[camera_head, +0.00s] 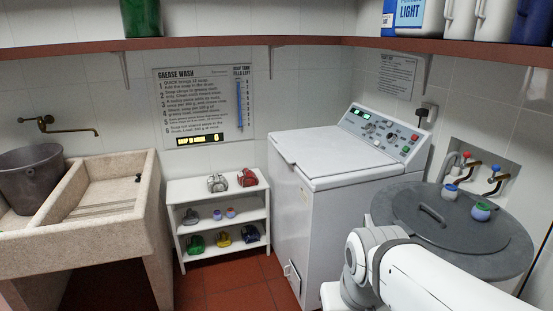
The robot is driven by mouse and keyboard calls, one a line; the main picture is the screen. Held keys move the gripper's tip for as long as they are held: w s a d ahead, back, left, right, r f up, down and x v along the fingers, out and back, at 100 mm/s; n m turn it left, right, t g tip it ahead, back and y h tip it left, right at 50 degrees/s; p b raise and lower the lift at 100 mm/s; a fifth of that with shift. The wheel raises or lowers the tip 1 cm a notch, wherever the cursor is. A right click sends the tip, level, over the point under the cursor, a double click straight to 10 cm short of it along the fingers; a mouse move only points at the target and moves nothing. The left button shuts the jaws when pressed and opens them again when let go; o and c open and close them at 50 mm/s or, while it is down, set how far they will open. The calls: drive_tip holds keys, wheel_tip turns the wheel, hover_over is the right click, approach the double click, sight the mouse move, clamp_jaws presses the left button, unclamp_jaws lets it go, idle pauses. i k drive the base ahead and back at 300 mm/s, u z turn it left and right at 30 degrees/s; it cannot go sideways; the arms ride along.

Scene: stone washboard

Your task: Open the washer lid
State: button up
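The white top-loading washer (305,215) stands against the back wall, right of the middle. Its flat white lid (335,152) lies shut on top, with its front edge toward the lower left. The control panel (380,133), with buttons and a small green display, rises behind the lid on the right. My white arm reaches in from the lower right, in front of the washer's lower right side. My gripper cannot be made out in this view.
A round grey tub lid (465,240) carrying small blue-and-green cups stands right of the washer. A white shelf (217,190) with several small colored items stands to its left. A stone washboard sink (140,195) is at far left. Red floor (220,285) shows between sink and washer.

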sight(320, 153)
drive_tip(key=u, duration=0.05)
drive_tip(key=i, duration=1.8)
drive_tip(key=u, duration=0.8)
drive_tip(key=i, duration=1.3)
drive_tip(key=u, duration=0.05)
drive_tip(key=k, duration=0.45)
drive_tip(key=u, duration=0.15)
